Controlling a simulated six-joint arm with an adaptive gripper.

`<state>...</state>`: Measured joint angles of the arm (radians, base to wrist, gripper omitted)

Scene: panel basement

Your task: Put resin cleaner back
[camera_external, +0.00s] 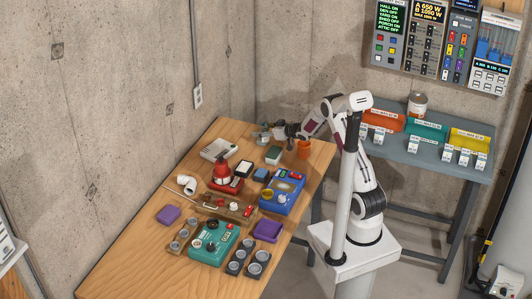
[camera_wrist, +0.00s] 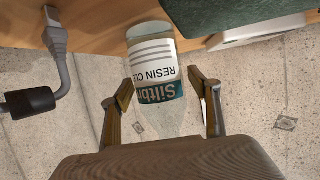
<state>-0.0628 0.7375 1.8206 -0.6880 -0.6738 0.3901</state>
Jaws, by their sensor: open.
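The resin cleaner is a clear bottle (camera_wrist: 152,48) with a white and teal label, in the wrist view. The label text appears upside down. My gripper (camera_wrist: 160,80) is open, with one finger on each side of the bottle's lower part in the picture. I cannot tell whether either finger touches it. In the external view my gripper (camera_external: 282,131) is at the far end of the wooden table (camera_external: 135,262). The bottle is too small and cluttered there to make out surely.
In the wrist view a grey cable (camera_wrist: 62,65) is at left and a dark green block (camera_wrist: 225,15) at upper right. An orange cup (camera_external: 304,149) stands close to my gripper. A red device (camera_external: 222,173) and blue device (camera_external: 282,190) crowd the table. Its near end is clear.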

